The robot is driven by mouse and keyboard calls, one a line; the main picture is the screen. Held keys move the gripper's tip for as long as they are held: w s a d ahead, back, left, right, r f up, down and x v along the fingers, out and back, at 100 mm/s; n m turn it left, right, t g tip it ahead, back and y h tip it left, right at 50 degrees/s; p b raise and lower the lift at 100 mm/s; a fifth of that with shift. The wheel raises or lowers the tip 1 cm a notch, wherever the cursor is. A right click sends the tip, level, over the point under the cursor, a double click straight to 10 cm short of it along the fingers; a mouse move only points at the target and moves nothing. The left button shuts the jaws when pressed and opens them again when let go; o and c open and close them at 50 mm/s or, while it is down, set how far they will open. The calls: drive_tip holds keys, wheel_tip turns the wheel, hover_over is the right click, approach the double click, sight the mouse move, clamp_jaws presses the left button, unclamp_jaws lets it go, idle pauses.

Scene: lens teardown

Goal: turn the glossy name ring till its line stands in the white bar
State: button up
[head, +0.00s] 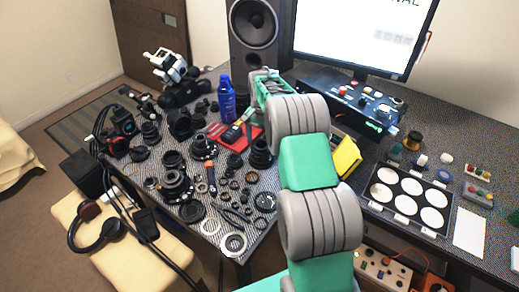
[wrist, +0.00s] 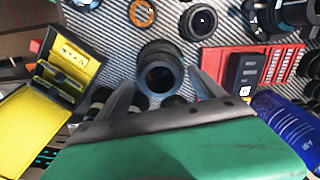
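A black lens barrel (wrist: 160,72) stands upright between my gripper's fingers in the wrist view, its open dark end facing the camera. My gripper (wrist: 163,84) is open, with one finger on each side of the barrel. I see bare space beside both fingers, and whether either touches is not clear. In the head view the barrel (head: 261,152) stands on the patterned table, left of my arm. I cannot pick out the glossy name ring, its line or the white bar on the barrel at this size. My fingertips are not clear in the head view.
A yellow box (wrist: 62,82) lies left of the barrel in the wrist view. A red case (wrist: 284,62) and a blue bottle (wrist: 290,125) are on the right. Many lens parts cover the table's left side. A tray with white discs (head: 410,198) is right of my arm.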

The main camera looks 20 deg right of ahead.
drive_tip(key=shift+r, duration=0.1)
drive_tip(key=s+a+r+n, duration=0.1)
drive_tip(key=s+a+r, duration=0.15)
drive_tip(key=r, duration=0.45)
drive_tip(key=s+a+r+n, duration=0.1)
drive_tip(key=s+a+r, duration=0.15)
drive_tip(key=r, duration=0.45)
drive_tip(key=s+a+n+t, duration=0.1)
drive_tip(key=s+a+n, duration=0.2)
drive_tip(key=s, duration=0.9)
drive_tip(key=s+a+n+t, duration=0.2)
drive_tip(key=s+a+n, duration=0.2)
drive_tip(key=s, duration=0.8)
drive_tip(key=shift+a+f+n+b, duration=0.3)
drive_tip(key=shift+a+f+b, duration=0.15)
drive_tip(key=shift+a, duration=0.2)
